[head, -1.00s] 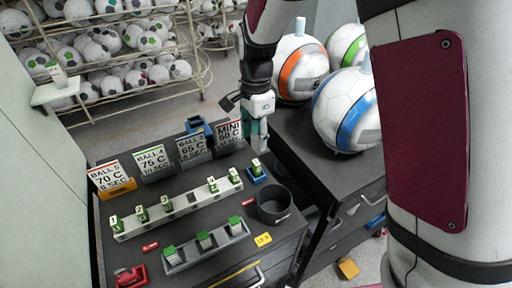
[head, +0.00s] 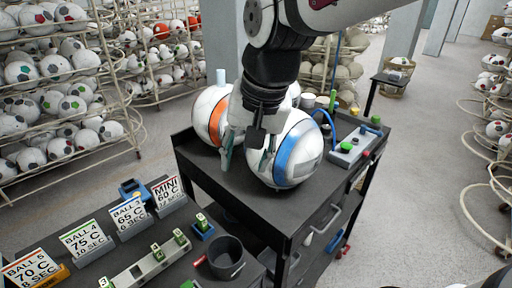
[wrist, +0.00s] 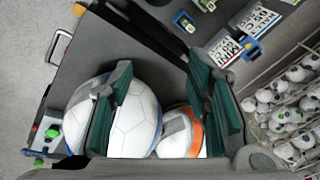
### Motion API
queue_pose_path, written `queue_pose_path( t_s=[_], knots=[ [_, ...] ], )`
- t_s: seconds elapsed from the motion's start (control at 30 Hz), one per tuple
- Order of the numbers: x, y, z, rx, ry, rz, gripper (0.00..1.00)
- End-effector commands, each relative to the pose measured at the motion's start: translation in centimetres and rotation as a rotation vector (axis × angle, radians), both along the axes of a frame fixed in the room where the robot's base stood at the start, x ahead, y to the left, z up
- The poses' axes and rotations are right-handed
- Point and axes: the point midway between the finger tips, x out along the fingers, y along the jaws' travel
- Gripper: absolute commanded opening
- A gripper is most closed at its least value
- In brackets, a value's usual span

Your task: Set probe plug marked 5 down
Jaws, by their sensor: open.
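Several green-topped, number-labelled plugs stand on the left bench. One plug (head: 202,221) sits upright in a small blue holder; two others (head: 180,237) stand in a pale rack (head: 140,272). I cannot read which plug is marked 5. My gripper (head: 246,156) is open over the right-hand cart, with nothing visible between its fingers. It hangs in front of the orange-banded ball (head: 206,112) and the blue-banded ball (head: 296,158). In the wrist view, my gripper (wrist: 160,108) has both balls beyond its spread fingers. It partly hides the balls in the head view.
Sign cards (head: 127,217) line the bench's back edge. A dark round cup (head: 227,256) stands at the bench's right side. A control box (head: 352,148) with coloured buttons is on the cart's far right. The cart's front left top (head: 225,185) is clear.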

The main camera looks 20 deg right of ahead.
Motion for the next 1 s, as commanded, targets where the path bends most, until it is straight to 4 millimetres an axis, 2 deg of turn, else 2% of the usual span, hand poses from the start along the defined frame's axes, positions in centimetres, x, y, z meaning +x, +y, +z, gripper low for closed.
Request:
queue_pose_path(
  t_s=[0.03,0.2,0.4,0.57,1.0],
  knots=[
    [-1.7,-0.8,0.9,-0.021,-0.042,0.053,0.44],
    [-6.4,-2.8,2.2,-0.129,-0.152,0.244,0.44],
    [-9.8,-3.9,2.2,-0.241,-0.22,0.388,0.44],
    [-10.6,-4.2,2.1,-0.274,-0.234,0.427,0.44],
    [-10.6,-4.2,2.1,-0.273,-0.234,0.428,0.44]
  ],
)
